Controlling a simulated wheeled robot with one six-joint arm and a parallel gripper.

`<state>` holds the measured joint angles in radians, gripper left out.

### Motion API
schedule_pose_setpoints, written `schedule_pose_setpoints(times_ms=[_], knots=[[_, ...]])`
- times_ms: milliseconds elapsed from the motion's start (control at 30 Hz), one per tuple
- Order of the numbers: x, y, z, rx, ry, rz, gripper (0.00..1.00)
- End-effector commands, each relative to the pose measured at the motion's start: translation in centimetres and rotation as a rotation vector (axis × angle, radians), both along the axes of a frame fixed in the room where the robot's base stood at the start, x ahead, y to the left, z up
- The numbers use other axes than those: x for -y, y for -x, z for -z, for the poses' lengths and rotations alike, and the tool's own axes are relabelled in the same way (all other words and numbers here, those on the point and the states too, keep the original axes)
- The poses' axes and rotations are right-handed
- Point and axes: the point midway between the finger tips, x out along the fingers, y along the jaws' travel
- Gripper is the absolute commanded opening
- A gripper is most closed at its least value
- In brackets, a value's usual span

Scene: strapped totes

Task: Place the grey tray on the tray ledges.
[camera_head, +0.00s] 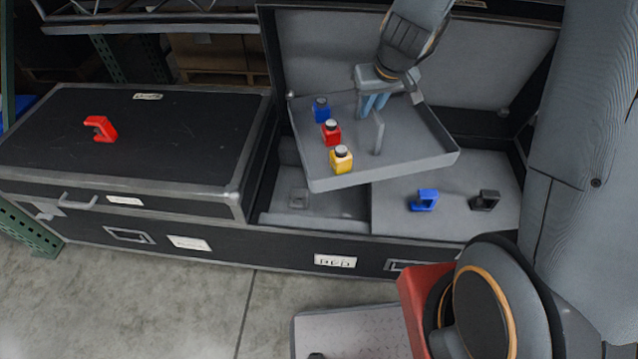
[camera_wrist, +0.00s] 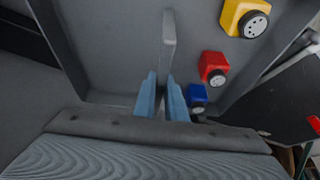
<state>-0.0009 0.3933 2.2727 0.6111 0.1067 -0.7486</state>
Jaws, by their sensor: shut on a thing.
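The grey tray (camera_head: 408,160) is held tilted above the open compartment of the black case in the head view. My gripper (camera_head: 374,104) is shut on the tray's upright middle handle (camera_head: 378,132). The wrist view shows blue fingertips (camera_wrist: 164,100) on either side of the handle plate (camera_wrist: 168,40), with the bottles to the right. The tray ledges cannot be made out clearly; the tray hides part of the compartment.
The open case (camera_head: 290,243) has a raised lid behind the tray. A blue clamp-like piece (camera_head: 424,200) and a black one (camera_head: 486,200) lie on a grey surface inside, at right. A closed black lid (camera_head: 130,135) at left bears a red piece (camera_head: 101,129).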

Motion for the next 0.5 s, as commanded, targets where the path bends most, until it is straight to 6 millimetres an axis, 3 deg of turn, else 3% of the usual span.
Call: schedule_pose_setpoints(times_ms=[367, 500], knots=[[-1.3, -0.7, 3.2, 0.001, -0.002, -0.186, 0.00], [-2.3, -1.2, 5.3, -0.001, -0.004, -0.317, 0.00]])
